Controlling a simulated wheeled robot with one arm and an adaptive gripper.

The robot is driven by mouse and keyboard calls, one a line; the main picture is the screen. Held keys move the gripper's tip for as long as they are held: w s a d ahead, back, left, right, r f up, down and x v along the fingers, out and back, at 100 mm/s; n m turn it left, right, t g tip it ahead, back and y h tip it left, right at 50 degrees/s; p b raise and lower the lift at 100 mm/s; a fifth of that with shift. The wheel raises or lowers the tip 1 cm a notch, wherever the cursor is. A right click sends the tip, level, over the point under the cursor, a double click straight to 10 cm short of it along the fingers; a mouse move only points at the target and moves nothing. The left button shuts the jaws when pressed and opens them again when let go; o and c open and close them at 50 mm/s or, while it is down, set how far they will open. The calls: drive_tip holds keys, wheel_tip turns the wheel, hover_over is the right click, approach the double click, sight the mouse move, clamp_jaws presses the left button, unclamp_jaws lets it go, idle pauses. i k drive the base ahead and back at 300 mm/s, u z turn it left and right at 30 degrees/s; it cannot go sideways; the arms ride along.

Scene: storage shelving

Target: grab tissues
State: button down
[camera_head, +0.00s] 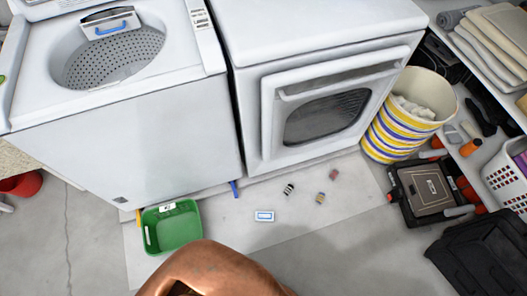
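A small flat white pack with a blue border (264,216), which may be the tissues, lies on the pale mat (300,237) on the floor in front of the dryer. Its print is too small to read. It lies to the right of a green bin, apart from it. A copper-coloured rounded part at the bottom edge seems to be part of my own arm. It is apart from the pack in the picture. My gripper's fingers do not show.
A washer (130,130) and a dryer (320,80) stand behind. A green bin (172,227) stands left of the pack. Small items (320,198) lie to its right. A striped basket (395,130), a toolbox (425,188) and a black case (488,255) line the right side.

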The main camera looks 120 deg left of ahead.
sight(260, 216)
drive_tip(key=u, duration=3.9)
drive_tip(key=k, duration=0.4)
drive_tip(key=u, duration=0.95)
drive_tip(key=i, duration=0.75)
drive_tip(key=z, duration=0.7)
